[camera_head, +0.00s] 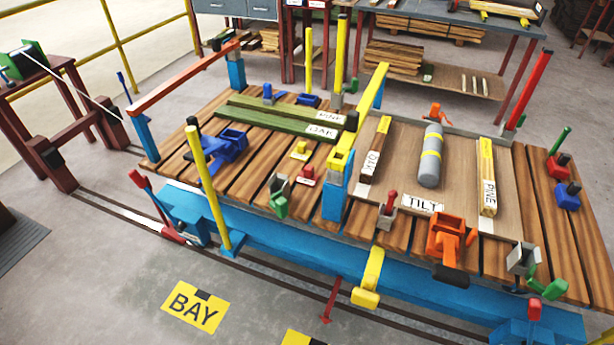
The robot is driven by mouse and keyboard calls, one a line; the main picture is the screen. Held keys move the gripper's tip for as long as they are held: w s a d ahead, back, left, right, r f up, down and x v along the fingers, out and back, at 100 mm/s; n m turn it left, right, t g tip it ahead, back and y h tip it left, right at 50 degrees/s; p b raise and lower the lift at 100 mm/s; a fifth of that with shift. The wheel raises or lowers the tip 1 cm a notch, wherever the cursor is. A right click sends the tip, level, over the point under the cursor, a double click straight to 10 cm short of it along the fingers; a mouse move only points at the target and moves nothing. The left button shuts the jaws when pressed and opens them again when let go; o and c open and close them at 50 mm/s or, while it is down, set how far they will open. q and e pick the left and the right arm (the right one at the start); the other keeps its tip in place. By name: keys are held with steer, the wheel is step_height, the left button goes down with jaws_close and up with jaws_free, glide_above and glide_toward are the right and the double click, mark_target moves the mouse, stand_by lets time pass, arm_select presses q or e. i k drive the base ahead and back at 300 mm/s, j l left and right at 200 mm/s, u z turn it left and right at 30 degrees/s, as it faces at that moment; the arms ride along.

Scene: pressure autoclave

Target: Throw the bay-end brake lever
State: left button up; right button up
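The blue-framed cart with a slatted wooden deck (270,100) stands on floor rails. At its left end a lever with a red grip (138,178) leans up and to the left from a blue bracket by the rail. At the cart's near right corner, a red-tipped handle (534,308) stands above a blue housing, beside green and grey parts. No label shows which one is the bay-end brake lever. A yellow BAY sign (194,306) lies on the floor in front of the cart, nearer its left end. Neither of my grippers is in view.
Yellow posts (207,185), an orange bar (185,78) and several coloured clamps rise from the deck. A dark red stop frame (75,145) straddles the rails at left. A workbench (440,15) stands behind. The floor around the BAY sign is mostly clear.

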mark_target(179, 226)
steer(key=i+j, duration=0.1)
steer(key=j, duration=0.3)
steer(key=i+j, duration=0.1)
steer(key=j, duration=0.3)
steer(key=i+j, duration=0.1)
steer(key=j, duration=0.3)
steer(key=i+j, duration=0.1)
steer(key=j, duration=0.3)
steer(key=i+j, duration=0.1)
steer(key=j, duration=0.35)
steer(key=i+j, duration=0.1)
steer(key=j, duration=0.3)
